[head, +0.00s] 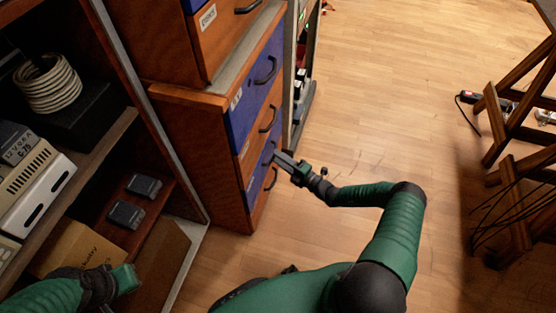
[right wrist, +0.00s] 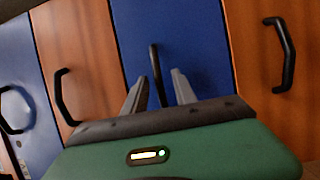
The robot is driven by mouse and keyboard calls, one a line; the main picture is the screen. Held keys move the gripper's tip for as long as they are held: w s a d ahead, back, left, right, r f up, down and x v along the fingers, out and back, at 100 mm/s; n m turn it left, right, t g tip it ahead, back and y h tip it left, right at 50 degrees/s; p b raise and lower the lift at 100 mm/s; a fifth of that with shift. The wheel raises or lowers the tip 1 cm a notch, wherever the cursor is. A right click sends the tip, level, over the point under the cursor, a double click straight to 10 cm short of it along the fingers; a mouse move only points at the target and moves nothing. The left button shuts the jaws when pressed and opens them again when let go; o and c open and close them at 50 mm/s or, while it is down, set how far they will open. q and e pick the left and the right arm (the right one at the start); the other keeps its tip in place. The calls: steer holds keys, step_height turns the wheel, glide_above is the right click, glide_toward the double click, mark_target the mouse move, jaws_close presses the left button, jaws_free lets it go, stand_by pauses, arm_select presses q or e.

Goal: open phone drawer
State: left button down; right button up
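A wooden cabinet (head: 175,125) has a column of blue and wood-coloured drawers with black handles. My right gripper (head: 278,157) is at the lower blue drawer (head: 256,180). In the right wrist view its two fingers (right wrist: 159,92) are spread, with the black handle (right wrist: 154,72) of the blue drawer (right wrist: 185,45) between them. I cannot tell whether the fingers touch the handle. The drawer looks closed. I cannot make out which drawer is the phone drawer. My left gripper (head: 125,278) is at the lower left; its fingers are not clear.
A shelf unit (head: 120,60) with a coil (head: 48,84), a pale device (head: 32,175) and a cardboard box (head: 80,247) stands at the left. The wooden floor (head: 390,90) is clear right of the drawers. Wooden frames (head: 520,200) with cables stand at the far right.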

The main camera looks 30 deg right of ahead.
steer(key=shift+w+a+r, duration=0.1)
steer(key=shift+w+a, duration=0.05)
steer(key=shift+w, duration=0.25)
steer(key=c, duration=0.7)
jaws_close()
steer(key=shift+s+a, duration=0.1)
stand_by(0.4)
